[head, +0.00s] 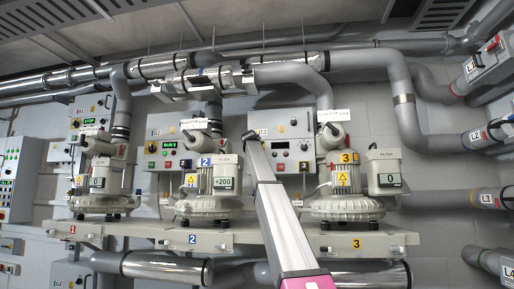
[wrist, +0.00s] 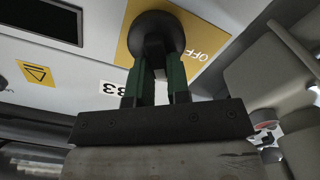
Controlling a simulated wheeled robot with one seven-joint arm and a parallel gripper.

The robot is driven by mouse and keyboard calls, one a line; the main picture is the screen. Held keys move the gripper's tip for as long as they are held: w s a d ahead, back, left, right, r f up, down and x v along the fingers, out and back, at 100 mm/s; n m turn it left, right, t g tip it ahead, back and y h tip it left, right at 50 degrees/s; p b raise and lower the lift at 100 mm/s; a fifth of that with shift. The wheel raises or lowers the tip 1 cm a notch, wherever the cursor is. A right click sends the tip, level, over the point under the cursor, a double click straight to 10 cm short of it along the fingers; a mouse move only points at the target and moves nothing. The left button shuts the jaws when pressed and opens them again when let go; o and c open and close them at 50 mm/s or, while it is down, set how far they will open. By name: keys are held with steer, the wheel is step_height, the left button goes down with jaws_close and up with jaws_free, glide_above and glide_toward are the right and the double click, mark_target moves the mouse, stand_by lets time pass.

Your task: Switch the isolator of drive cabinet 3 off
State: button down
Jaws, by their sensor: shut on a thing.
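Drive cabinet 3 (head: 275,118) is the grey box on the wall behind blower 3, in the right half of the head view. Its face fills the upper left of the wrist view (wrist: 75,70), with a partly hidden label ending in 3 (wrist: 112,88). The isolator is a round black knob (wrist: 155,27) on a yellow plate (wrist: 205,38) marked OFF. My gripper (wrist: 157,62) has its green-sided fingers shut on the knob's handle. In the head view my gripper (head: 249,136) reaches the cabinet's left side. The handle's exact angle is hidden by the fingers.
Blower 3 (head: 343,183) stands right of my arm and blower 2 (head: 205,180) left of it, both on a grey shelf (head: 300,238). Cabinet 2 (head: 166,150) is left of cabinet 3. Grey pipes (head: 290,75) run overhead. A pale rounded housing is close at right in the wrist view (wrist: 265,75).

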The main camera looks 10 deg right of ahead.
steer(key=n, duration=0.3)
steer(key=f+n, duration=0.1)
steer(key=n, duration=0.6)
steer(key=shift+w+a+f+n, duration=0.1)
steer(key=shift+a+f+n, duration=0.1)
steer(key=shift+a+n, duration=0.2)
stand_by(0.3)
steer(key=c, duration=1.1)
jaws_free()
steer(key=v, duration=1)
steer(key=shift+s+a, duration=0.1)
steer(key=shift+s, duration=0.3)
steer(key=shift+s, duration=0.1)
